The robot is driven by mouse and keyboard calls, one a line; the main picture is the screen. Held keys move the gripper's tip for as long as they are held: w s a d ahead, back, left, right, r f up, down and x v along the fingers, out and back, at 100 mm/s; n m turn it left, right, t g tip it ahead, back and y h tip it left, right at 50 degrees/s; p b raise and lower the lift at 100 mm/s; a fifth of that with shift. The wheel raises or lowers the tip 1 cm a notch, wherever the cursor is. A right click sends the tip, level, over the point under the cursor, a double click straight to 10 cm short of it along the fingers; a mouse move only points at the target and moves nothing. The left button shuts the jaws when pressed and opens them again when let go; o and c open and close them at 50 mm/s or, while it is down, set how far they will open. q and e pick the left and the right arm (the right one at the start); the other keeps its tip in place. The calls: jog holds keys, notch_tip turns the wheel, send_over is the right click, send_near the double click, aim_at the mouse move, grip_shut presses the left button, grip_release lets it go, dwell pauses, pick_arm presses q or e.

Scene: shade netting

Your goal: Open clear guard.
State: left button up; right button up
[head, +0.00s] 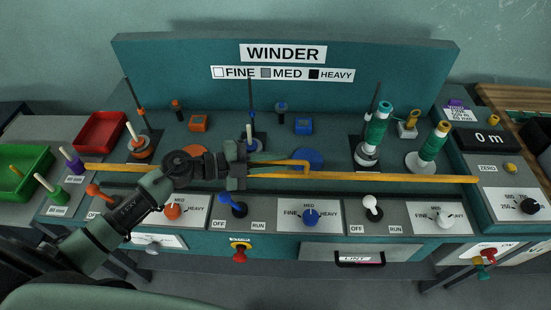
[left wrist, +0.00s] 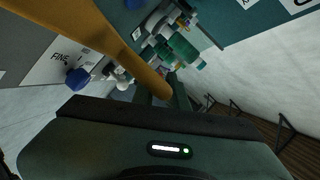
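The clear guard's long yellow front bar (head: 390,178) runs level across the front of the winder; its see-through panel is hard to make out. A yellow handle (head: 285,162) stands out from the bar near the middle. My left gripper (head: 241,166) is at the handle's left end, over the bar, and hides that end. I cannot tell whether its fingers are closed on the handle. In the left wrist view, a thick yellow bar (left wrist: 105,40) slants down towards the gripper, whose fingertips are not clear. My right gripper is not in view.
Behind the bar stand green spools (head: 376,130) and thin rods on the deck. Below it are switches and dials, with a blue dial (head: 310,216) in the middle. A red tray (head: 100,131) and a green tray (head: 22,170) lie at the left. A drawer (head: 400,252) is lower right.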

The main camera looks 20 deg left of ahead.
pick_arm(q)
jog(key=shift+o, duration=1.4)
jog(key=b+v, duration=0.1)
jog(key=v, duration=0.5)
jog(key=shift+s+a, duration=0.2)
jog(key=shift+s, duration=0.05)
jog(key=shift+s+a+r+b, duration=0.3)
jog(key=shift+a, duration=0.2)
jog(key=shift+d, duration=0.1)
